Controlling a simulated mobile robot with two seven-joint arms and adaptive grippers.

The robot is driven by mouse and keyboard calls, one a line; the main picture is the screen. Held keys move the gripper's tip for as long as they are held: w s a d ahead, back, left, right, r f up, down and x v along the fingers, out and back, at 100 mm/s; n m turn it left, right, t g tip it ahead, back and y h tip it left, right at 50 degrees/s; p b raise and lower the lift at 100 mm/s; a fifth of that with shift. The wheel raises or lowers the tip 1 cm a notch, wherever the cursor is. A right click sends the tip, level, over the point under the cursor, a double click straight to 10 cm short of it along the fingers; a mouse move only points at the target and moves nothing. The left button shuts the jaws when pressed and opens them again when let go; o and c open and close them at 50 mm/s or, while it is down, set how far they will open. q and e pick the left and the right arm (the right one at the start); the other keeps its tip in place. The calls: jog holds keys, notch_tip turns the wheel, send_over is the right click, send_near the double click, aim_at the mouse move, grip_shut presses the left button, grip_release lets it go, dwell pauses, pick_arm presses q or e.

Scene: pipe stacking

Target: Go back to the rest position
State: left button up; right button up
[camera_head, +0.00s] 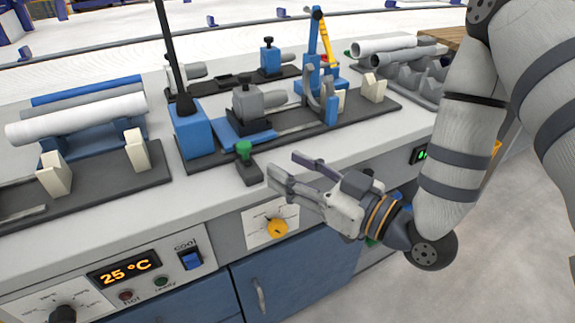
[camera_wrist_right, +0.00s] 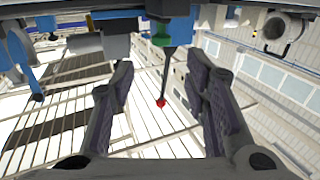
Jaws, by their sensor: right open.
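My right gripper (camera_head: 284,172) is open and empty in the head view. It is in front of the bench's front edge, above the yellow knob, with its fingers pointing left. In the right wrist view, its two fingers (camera_wrist_right: 160,95) stand wide apart with nothing held between them. My right arm comes in from the upper right. My left gripper is in neither view. More pipes (camera_head: 388,45) rest on a grey holder at the back right.
The pipe machine (camera_head: 258,103) with blue clamps stands mid-bench. A green button (camera_head: 244,148) stands near the front edge, close to my right gripper. The yellow knob (camera_head: 277,228) and a 25 °C display (camera_head: 124,268) are on the bench front. Floor (camera_head: 470,250) at lower right is clear.

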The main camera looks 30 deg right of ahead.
jog(key=s+f+m+g+h+p, duration=0.15)
jog(key=s+f+g, duration=0.3)
jog(key=f, duration=0.45)
jog(key=s+f+m+g+h+p, duration=0.1)
jog(key=s+f+g+h, duration=0.1)
jog(key=s+f+g, duration=0.35)
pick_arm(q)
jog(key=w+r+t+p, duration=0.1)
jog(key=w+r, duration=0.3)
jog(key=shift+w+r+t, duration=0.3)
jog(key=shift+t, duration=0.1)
pick_arm(e)
jog(key=s+d+f+m+g+h, duration=0.1)
jog(key=s+f+g, duration=0.2)
jog(key=s, duration=0.6)
jog(key=s+d+f+g+h, duration=0.1)
jog(key=s+f+g, duration=0.2)
jog(key=s, duration=0.5)
jog(key=s+d+f+m+g+h, duration=0.1)
jog(key=s+f, duration=0.3)
jog(key=s, duration=0.5)
jog(key=shift+s+m+g+h, duration=0.35)
jog(key=shift+g+h, duration=0.1)
jog(key=shift+g, duration=0.45)
